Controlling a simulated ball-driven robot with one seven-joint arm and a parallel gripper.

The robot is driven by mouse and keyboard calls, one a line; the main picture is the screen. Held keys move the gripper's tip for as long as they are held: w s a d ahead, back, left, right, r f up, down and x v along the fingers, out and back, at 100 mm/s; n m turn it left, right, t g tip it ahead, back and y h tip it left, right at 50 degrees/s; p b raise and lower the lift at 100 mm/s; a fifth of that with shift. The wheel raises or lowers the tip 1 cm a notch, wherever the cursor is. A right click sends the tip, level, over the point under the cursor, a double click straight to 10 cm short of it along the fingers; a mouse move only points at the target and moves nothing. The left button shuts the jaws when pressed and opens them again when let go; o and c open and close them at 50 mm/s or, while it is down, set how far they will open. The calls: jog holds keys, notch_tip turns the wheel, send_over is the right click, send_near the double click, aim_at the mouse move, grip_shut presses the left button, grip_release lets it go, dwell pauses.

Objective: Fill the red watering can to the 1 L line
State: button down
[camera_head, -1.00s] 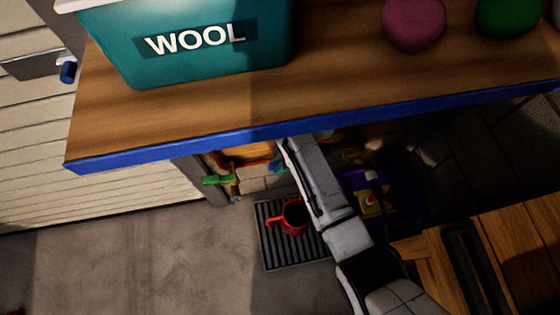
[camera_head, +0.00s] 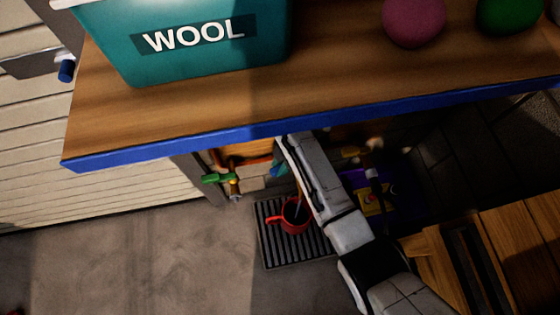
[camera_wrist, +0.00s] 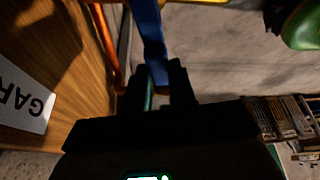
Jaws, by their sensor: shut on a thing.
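The red watering can (camera_head: 290,218) stands on a dark slatted grate (camera_head: 272,252) below the bench in the head view. A thin pale streak, which looks like water, runs down into its dark opening. The 1 L line and the level inside are too small to see. My gripper (camera_wrist: 158,88) is shut on the lower end of a blue lever-like strip (camera_wrist: 150,35) in the wrist view. In the head view the gripper end is hidden beneath the bench edge, behind my arm. A green-handled tap (camera_head: 217,179) is left of the can.
The wooden bench (camera_head: 190,115) with a blue front edge overhangs the grate. A teal WOOL bin (camera_head: 190,50), a pink ball (camera_head: 413,22) and a green ball (camera_head: 509,15) stand on it. A purple crate (camera_head: 408,205) is right of my arm.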

jog(key=c, duration=0.9)
grip_release()
jog(key=shift+r, duration=0.1)
jog(key=p+v, duration=0.2)
jog(key=v, duration=0.8)
jog(key=shift+w+d+r, duration=0.1)
jog(key=shift+d+r, duration=0.15)
